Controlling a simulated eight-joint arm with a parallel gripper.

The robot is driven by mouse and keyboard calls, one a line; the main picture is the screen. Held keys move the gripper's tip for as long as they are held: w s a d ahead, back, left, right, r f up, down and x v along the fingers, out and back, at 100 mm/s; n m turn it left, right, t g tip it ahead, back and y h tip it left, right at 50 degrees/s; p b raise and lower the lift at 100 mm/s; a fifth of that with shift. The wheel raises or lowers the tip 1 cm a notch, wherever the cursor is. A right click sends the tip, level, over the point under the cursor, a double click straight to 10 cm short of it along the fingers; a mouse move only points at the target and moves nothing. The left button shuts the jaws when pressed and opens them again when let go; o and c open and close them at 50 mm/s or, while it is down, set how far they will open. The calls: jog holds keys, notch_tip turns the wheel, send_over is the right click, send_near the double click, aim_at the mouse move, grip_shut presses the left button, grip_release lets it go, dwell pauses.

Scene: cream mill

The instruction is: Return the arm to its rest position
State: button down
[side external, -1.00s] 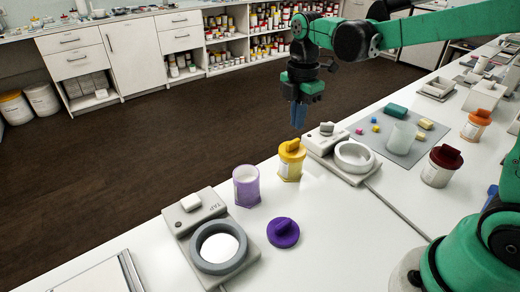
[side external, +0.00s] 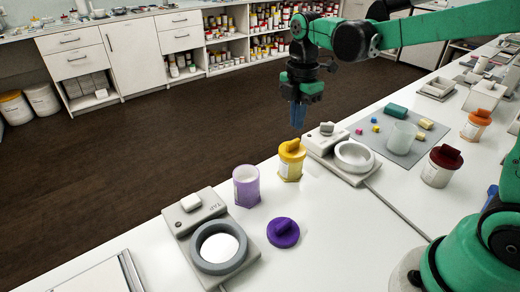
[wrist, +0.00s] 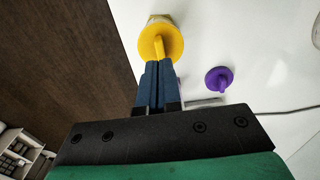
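My gripper (side external: 298,117) hangs above the bench, pointing down, over the yellow-lidded jar (side external: 291,160). Its blue fingers (wrist: 158,85) look closed together in the wrist view, with nothing visible between them. The yellow lid (wrist: 160,38) shows just past the fingertips in the wrist view. In the side view the jar stands upright on the bench, below and apart from the fingers. My green arm reaches in from the right.
An open purple jar (side external: 246,187) stands by its purple lid (side external: 283,232), lying on the bench. Red-lidded (side external: 441,167) and orange-lidded jars (side external: 475,126) stand right. A grey mat (side external: 377,142) holds small blocks and a cup.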

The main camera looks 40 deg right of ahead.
aim_at(293, 141)
jog(key=shift+a, duration=0.25)
jog(key=shift+f, duration=0.25)
jog(key=shift+f, duration=1.25)
jog(key=shift+f, duration=0.1)
jog(key=shift+r, duration=3.5)
